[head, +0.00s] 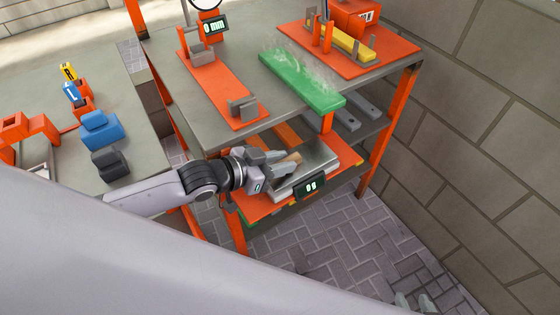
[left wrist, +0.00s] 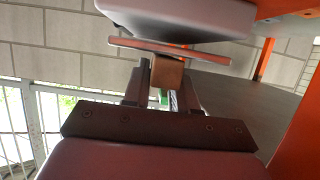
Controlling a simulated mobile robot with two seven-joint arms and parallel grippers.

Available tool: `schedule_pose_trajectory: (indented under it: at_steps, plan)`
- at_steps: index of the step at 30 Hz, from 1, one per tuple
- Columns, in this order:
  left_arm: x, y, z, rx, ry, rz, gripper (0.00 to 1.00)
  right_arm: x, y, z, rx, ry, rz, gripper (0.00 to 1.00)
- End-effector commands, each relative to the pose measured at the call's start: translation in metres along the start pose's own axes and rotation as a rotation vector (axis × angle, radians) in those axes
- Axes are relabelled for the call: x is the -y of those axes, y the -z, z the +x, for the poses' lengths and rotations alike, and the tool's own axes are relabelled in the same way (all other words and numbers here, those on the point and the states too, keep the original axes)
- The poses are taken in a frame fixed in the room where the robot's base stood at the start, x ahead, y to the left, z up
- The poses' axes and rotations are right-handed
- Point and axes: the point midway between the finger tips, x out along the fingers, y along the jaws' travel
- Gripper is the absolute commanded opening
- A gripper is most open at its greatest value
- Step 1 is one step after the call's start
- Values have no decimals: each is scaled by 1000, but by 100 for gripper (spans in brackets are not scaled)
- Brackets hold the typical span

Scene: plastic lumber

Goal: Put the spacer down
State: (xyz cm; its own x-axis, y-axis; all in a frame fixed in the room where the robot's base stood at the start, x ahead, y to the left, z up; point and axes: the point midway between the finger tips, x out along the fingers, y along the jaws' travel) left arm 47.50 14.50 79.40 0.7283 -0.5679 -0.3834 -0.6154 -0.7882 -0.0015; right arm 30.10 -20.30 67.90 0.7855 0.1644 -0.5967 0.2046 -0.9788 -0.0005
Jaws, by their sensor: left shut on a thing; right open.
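My left gripper (head: 287,162) is shut on the spacer, a small tan-brown block (head: 293,157). It reaches in over the metal pan (head: 318,164) of a scale on the lower shelf. The scale's display (head: 310,186) reads 0 g. In the left wrist view the spacer (left wrist: 168,75) shows as a brown block between the fingers (left wrist: 153,82). I cannot tell whether the spacer touches the pan. My right gripper (head: 415,302) is open and low at the bottom edge of the head view, over the floor, only partly visible.
Above the scale is a grey shelf top (head: 205,125) with a green plank (head: 302,80), an orange gauge plate (head: 222,88) and a 0 mm display (head: 212,28). Orange posts (head: 392,125) flank the shelves. A bench (head: 135,150) with blue and dark blocks stands left; a block wall is right.

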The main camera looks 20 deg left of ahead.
Motion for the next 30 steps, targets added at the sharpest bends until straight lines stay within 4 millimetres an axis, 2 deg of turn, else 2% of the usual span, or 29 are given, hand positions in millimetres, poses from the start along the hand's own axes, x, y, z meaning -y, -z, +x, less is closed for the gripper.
schedule_pose_trajectory:
  at_steps: [8,9,10,11,22,26,30]
  plan:
    - [0,-3,1,0,0,0,0,0,-1,1,-1,0,0,43]
    - [0,-2,1,0,0,0,40,0,0,1,-1,0,0,43]
    - [0,-2,1,0,0,0,49,0,0,1,-1,0,0,43]
    - [0,-2,1,0,0,0,52,0,0,1,-1,0,0,43]
    - [0,2,-2,0,0,0,52,0,2,-1,-2,0,0,43]
    - [0,0,-18,2,1,0,52,0,3,-2,-2,0,0,43]
    - [0,-1,-42,4,1,-1,52,0,5,-3,-2,0,0,43]
